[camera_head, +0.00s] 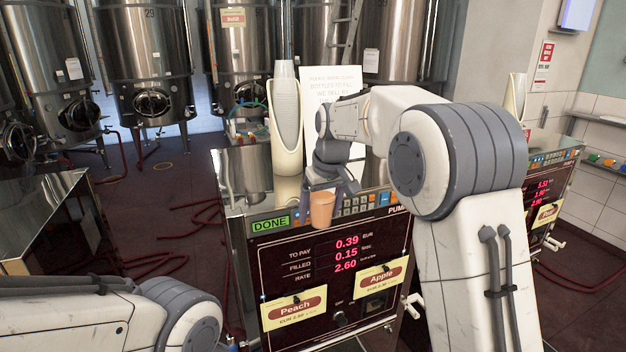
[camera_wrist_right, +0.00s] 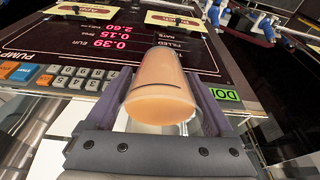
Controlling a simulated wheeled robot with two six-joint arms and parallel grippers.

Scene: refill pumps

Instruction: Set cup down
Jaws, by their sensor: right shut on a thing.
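An orange-tan cup (camera_head: 321,210) is held by my right gripper (camera_head: 322,190) at the front top edge of the pump, just right of the green DONE display. In the right wrist view the cup (camera_wrist_right: 160,90) sits between the two dark fingers of the gripper (camera_wrist_right: 165,105), which is shut on it. The pump (camera_head: 265,190) has a metal top and a dark front reading 0.39, 0.15 and 2.60. My left gripper is out of view; only part of its arm shows at lower left.
A cup dispenser (camera_head: 286,125) with stacked pale cups stands on the pump's top, left of my right gripper. A white notice (camera_head: 330,82) stands behind it. A second pump stands at right.

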